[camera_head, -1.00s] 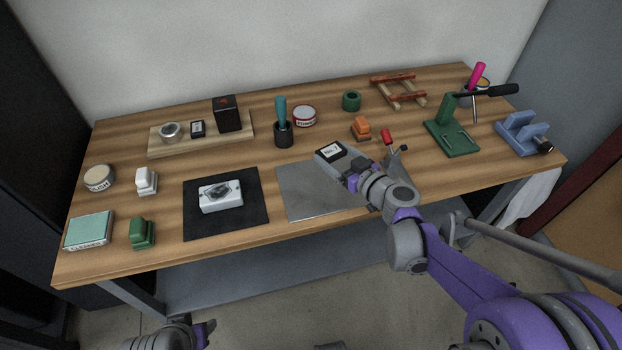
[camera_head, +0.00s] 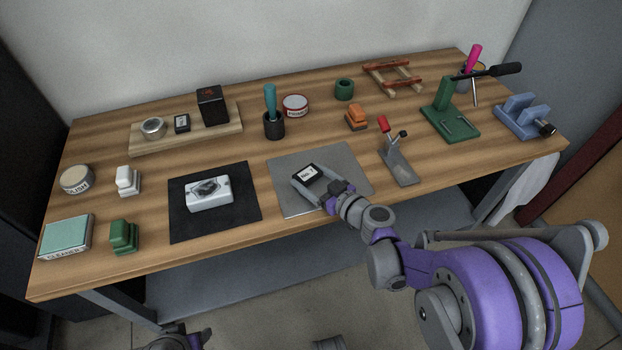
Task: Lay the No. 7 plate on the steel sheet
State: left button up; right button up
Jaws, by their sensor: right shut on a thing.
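The No. 7 plate (camera_head: 306,172) is a small dark plate with a white label reading "No. 7". My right gripper (camera_head: 314,182) is shut on it, reaching in from the front right. The plate is over the middle of the grey steel sheet (camera_head: 284,202), label up; I cannot tell whether it touches the sheet. The gripper hides part of the sheet's front. My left gripper (camera_head: 188,340) shows only partly at the bottom edge, below the bench, and its jaws are unclear.
A black mat (camera_head: 182,226) with a white block (camera_head: 208,194) lies left of the sheet. A red-handled clamp (camera_head: 398,165) stands close on its right. A green stand (camera_head: 452,118) is farther right.

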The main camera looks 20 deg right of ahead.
jog(key=shift+r, duration=0.1)
jog(key=shift+f, duration=0.25)
jog(key=o, duration=1.3)
jog(key=shift+r, duration=0.1)
jog(key=shift+r, duration=0.25)
jog(key=p+v, duration=0.2)
jog(key=v, duration=1)
jog(key=shift+f, duration=0.15)
